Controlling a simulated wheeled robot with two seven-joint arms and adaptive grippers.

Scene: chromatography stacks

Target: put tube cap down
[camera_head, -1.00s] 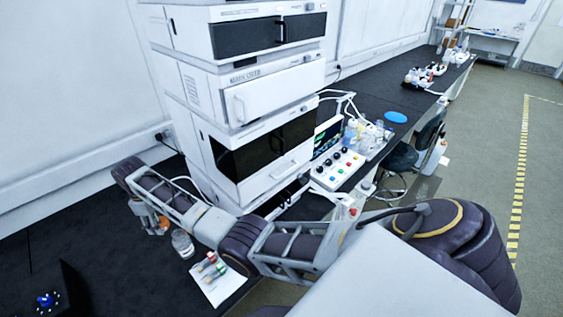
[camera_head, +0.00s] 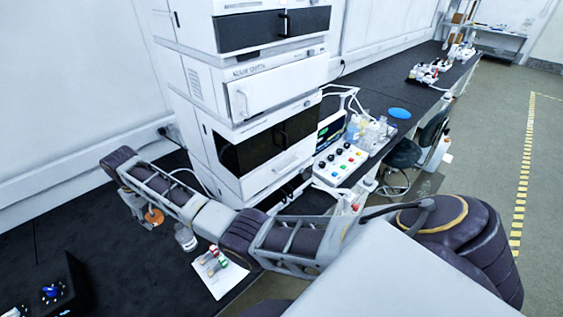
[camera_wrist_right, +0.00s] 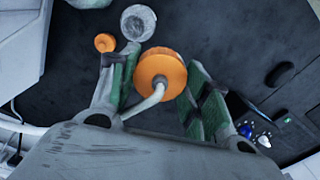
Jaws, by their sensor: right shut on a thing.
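My right gripper (camera_head: 143,212) hangs at the end of the arm over the dark bench, left of the instrument stack. It is shut on an orange tube cap (camera_wrist_right: 161,72), which sits between the green finger pads in the right wrist view. A pale bent tube runs from this cap. The cap also shows in the head view (camera_head: 154,217), below the gripper. I cannot tell whether it touches the bench. A smaller-looking orange round thing (camera_wrist_right: 105,42) lies beyond the left finger in the wrist view. My left gripper is not in view.
A clear bottle (camera_head: 185,237) stands right of the gripper, near a white sheet (camera_head: 222,284) with small coloured-capped tubes. The instrument stack (camera_head: 270,85) rises behind the arm. A black box with blue knobs (camera_head: 68,283) is at lower left. Bare bench (camera_head: 90,235) lies between.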

